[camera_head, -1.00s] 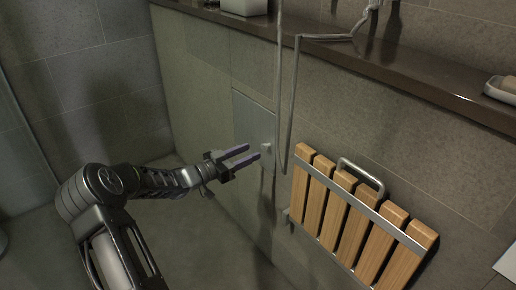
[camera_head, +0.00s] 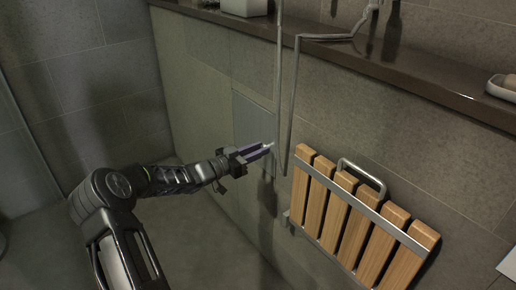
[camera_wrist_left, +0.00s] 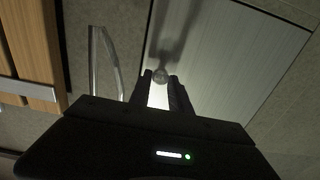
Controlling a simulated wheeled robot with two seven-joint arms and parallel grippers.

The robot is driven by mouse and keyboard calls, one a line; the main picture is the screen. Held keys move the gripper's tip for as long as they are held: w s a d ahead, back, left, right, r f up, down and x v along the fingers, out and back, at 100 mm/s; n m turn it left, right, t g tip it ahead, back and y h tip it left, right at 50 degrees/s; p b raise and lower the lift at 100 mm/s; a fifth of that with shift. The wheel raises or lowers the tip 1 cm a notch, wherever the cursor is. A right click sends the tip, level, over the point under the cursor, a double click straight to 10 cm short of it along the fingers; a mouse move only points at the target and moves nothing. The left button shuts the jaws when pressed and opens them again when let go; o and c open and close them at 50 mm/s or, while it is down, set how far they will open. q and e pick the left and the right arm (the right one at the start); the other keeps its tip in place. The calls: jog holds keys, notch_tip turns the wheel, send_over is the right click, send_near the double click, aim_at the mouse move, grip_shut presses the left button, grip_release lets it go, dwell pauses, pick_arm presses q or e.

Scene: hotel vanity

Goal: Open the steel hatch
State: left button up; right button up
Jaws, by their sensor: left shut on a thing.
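The steel hatch (camera_head: 252,121) is a flat grey panel in the tiled wall, left of the hanging hose in the head view. It looks flush with the wall. In the left wrist view the hatch (camera_wrist_left: 240,55) fills the upper middle and right, with a small round knob (camera_wrist_left: 160,74) near its edge. My left gripper (camera_head: 268,147) reaches the hatch's right side. Its fingers (camera_wrist_left: 160,82) are shut on the knob, which shows between the fingertips in the wrist view. The fingers partly hide the knob in the head view. My right gripper is not in view.
A wooden slatted folding seat (camera_head: 352,215) with a metal frame is on the wall right of the hatch. A shower hose (camera_head: 292,100) hangs close to the gripper. A brown ledge (camera_head: 400,78) runs above. The floor at left is open.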

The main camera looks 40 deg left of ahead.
pick_arm(q)
grip_shut()
jog(key=shift+s, duration=0.1)
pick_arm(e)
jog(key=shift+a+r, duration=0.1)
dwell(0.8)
